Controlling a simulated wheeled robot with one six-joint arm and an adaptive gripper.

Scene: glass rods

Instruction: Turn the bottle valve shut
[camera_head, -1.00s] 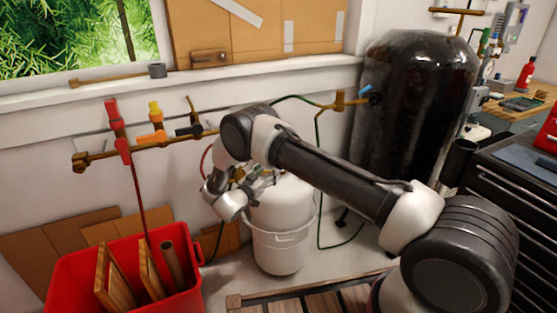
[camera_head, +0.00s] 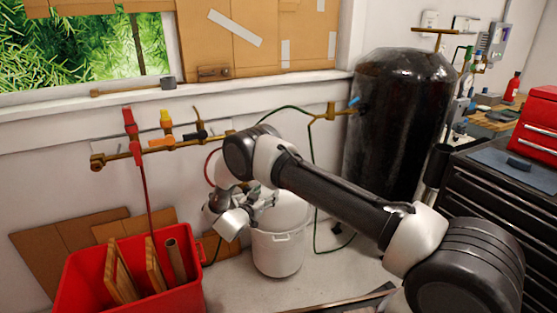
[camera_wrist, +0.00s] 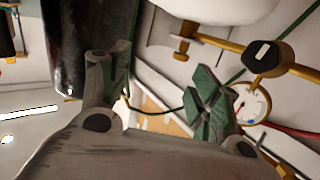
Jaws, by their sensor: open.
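The white gas bottle (camera_head: 278,252) stands on the floor by the wall, partly behind my arm in the head view. Its top and valve are hidden there by my wrist and gripper. My gripper (camera_head: 266,203) is at the bottle's upper part. In the wrist view my gripper (camera_wrist: 165,100) has its two green-padded fingers spread, with nothing between them. Brass fittings (camera_wrist: 265,58) with a dark round cap and a round pressure gauge (camera_wrist: 252,104) lie beyond and beside the right finger. I cannot tell which brass part is the valve, or whether a finger touches it.
A brass pipe (camera_head: 165,143) with red, yellow and black handles runs along the wall. A large dark tank (camera_head: 395,130) stands right of the bottle. A red bin (camera_head: 130,275) with wood pieces is front left. A black tool cabinet (camera_head: 490,195) is at right.

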